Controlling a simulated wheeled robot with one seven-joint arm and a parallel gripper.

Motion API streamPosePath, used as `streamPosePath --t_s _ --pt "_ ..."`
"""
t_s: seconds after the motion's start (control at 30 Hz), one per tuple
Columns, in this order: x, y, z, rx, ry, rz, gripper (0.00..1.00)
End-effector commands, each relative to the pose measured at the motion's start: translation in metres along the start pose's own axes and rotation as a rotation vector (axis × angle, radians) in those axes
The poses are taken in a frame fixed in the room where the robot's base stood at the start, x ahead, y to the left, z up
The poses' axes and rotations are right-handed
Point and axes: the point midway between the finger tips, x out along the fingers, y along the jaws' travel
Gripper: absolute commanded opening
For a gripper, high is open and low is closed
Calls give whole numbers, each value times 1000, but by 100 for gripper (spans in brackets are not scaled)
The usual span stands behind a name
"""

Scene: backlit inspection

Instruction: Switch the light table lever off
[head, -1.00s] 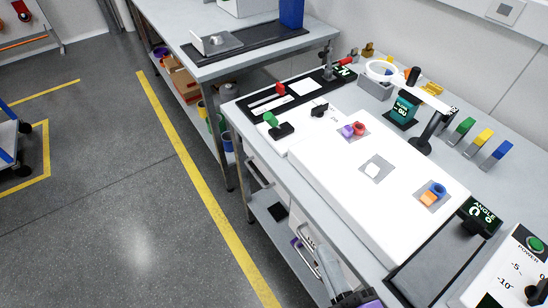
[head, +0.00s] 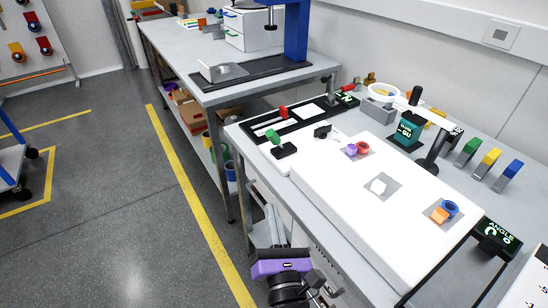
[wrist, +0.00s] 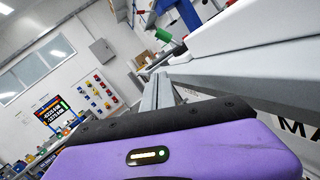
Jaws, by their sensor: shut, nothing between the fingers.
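The light table (head: 370,200) is a bright white glowing slab on the grey bench in the head view. A lever with a green handle (head: 272,136) stands tilted on a black base beside the slab's far left end. A second lever with a red handle (head: 283,111) stands on a black panel behind it. No label tells which one is the light table lever. My gripper (head: 318,285) is low at the bottom of the head view, in front of the bench, shut and empty, apart from both levers.
Colored rings and small blocks lie on the slab. A black knob (head: 322,130) is next to the green lever. A dark lamp arm (head: 436,150) and colored stands (head: 487,162) are at the back right. The floor left of the bench is open.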

Motion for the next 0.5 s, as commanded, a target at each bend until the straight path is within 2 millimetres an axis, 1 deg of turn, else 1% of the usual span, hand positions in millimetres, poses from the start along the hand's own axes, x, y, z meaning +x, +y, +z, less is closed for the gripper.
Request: streamPosePath --t_s 0.03,0.1,0.2,0.3,0.4,0.5 --pt "9 4 -1 -116 -28 -7 0" --pt "15 4 3 -281 -58 -29 0" --pt "18 0 9 -495 -85 -66 0" --pt "20 -4 12 -663 -105 -98 0" --pt "20 -6 15 -778 -118 -122 0" --pt "21 -6 17 -839 -124 -134 0"
